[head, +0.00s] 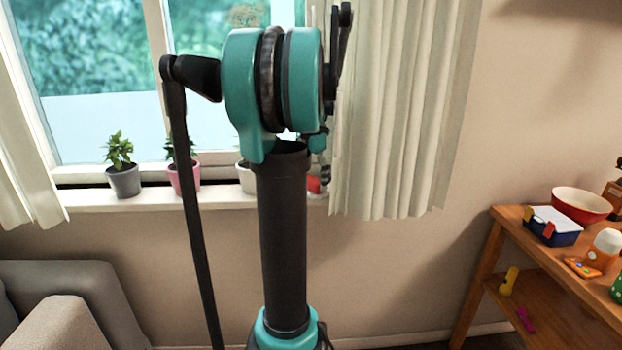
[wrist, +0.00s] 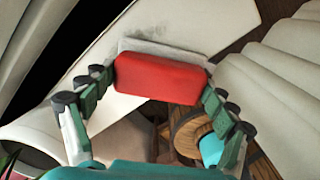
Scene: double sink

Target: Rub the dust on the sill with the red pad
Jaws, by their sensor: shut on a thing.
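The red pad (wrist: 160,78) is between the fingers of my gripper (wrist: 158,84) in the wrist view, with a pale grey layer along its far side. My gripper is shut on it, one finger at each end. The pad lies over the white sill (wrist: 185,22); whether it touches the sill I cannot tell. A faint dark smudge of dust (wrist: 152,31) shows on the sill just beyond the pad. In the head view, the sill (head: 95,200) runs under the window, and a bit of the red pad (head: 314,184) shows behind my arm, which hides most of my gripper.
A grey pot (head: 123,182) and a pink pot (head: 184,178) with plants stand on the sill, and a white pot (head: 246,178) is partly behind my arm. A curtain (head: 395,120) hangs close at the right. A wooden shelf (head: 497,225) with several objects stands farther right.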

